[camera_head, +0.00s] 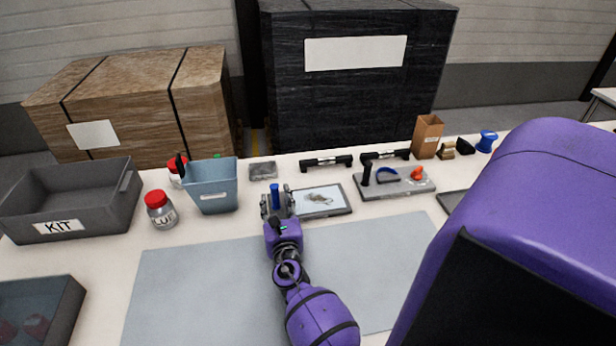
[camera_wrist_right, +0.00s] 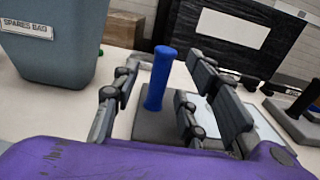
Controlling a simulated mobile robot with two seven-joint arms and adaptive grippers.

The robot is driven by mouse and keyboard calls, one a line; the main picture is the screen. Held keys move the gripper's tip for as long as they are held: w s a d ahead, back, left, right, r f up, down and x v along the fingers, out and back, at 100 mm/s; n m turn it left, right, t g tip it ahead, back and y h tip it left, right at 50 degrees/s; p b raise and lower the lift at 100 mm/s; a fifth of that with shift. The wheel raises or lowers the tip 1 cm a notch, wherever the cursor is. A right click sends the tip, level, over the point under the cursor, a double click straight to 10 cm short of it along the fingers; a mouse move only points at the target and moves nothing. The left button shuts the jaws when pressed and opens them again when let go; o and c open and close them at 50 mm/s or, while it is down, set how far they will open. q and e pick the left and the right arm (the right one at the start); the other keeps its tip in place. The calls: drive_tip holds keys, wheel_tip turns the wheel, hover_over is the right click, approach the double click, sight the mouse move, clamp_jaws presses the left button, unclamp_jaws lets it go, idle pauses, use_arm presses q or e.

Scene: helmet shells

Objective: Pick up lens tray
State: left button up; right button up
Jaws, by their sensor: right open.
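A flat grey tray with a pale panel (camera_head: 322,200) lies on the table beyond the mat; I take it as the lens tray. A blue upright post (camera_head: 275,194) stands at its left end on a grey base; in the right wrist view the post (camera_wrist_right: 158,80) rises from the base (camera_wrist_right: 165,128). I cannot tell whether base and panel are one piece. My right gripper (camera_head: 277,204) is open, its fingers on either side of the post, with visible gaps. The fingers (camera_wrist_right: 150,110) partly hide the base and panel. My left gripper is not in view.
A blue-grey spares bin (camera_head: 213,190) stands close left of the gripper, with a red-lidded jar (camera_head: 161,212) and KIT crate (camera_head: 85,205) beyond. A grey tool tray (camera_head: 395,187) lies to the right. The mat (camera_head: 200,285) is clear apart from my arm above it.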

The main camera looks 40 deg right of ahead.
sight(275, 195)
drive_tip(key=x, duration=0.3)
drive_tip(key=shift+w+d+r, duration=0.15)
drive_tip(key=shift+w+d, duration=0.05)
drive_tip(key=shift+d, duration=0.05)
clamp_jaws()
